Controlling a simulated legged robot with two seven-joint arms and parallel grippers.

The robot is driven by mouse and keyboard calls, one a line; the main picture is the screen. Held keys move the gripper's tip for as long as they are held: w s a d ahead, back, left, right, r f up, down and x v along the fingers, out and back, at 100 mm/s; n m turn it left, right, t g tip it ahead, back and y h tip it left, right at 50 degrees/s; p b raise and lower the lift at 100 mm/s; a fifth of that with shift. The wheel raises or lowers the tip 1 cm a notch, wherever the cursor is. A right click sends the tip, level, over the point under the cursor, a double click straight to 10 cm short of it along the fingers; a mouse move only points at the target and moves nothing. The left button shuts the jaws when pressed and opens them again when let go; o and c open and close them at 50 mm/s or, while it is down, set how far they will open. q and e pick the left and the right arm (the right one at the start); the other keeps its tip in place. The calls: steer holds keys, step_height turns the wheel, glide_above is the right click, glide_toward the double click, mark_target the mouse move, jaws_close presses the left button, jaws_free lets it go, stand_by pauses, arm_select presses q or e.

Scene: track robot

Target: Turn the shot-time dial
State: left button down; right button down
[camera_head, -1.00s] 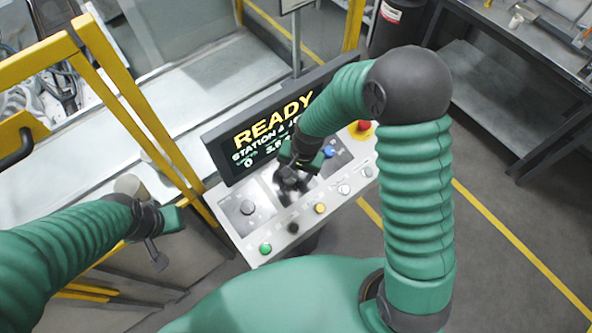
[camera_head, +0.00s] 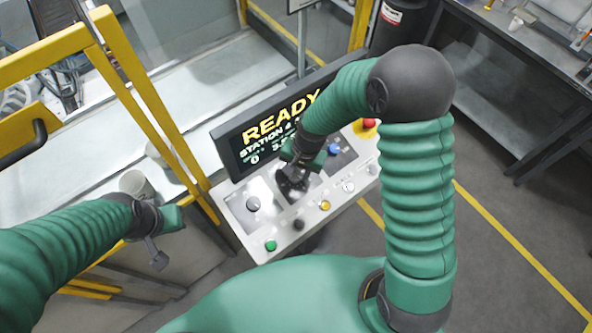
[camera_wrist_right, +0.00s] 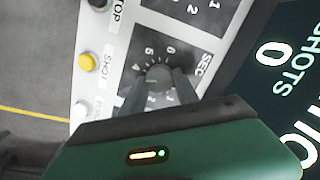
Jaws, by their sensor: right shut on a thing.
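The shot-time dial (camera_wrist_right: 158,76) is a dark knob on a black plate with a numbered scale and the word SEC, seen in the right wrist view. My right gripper (camera_wrist_right: 159,86) is shut on this dial, one finger on each side. In the head view my right gripper (camera_head: 293,178) reaches down onto the control panel (camera_head: 236,211) and hides most of the dial. My left gripper (camera_head: 165,228) hangs at the left, away from the panel; its finger opening is unclear.
The display (camera_head: 275,130) reads READY behind the dial. Green (camera_head: 271,245), yellow (camera_head: 325,205) and blue (camera_head: 333,149) buttons and a red stop button (camera_head: 369,124) surround it. A grey knob (camera_head: 253,204) sits left. Yellow guard rails (camera_head: 150,120) stand near my left arm.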

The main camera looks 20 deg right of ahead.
arm_select(q)
steer(key=shift+d, duration=0.3)
arm_select(e)
steer(key=shift+w+d, duration=0.1)
steer(key=shift+d, duration=0.05)
arm_select(q)
steer(key=shift+a, duration=0.2)
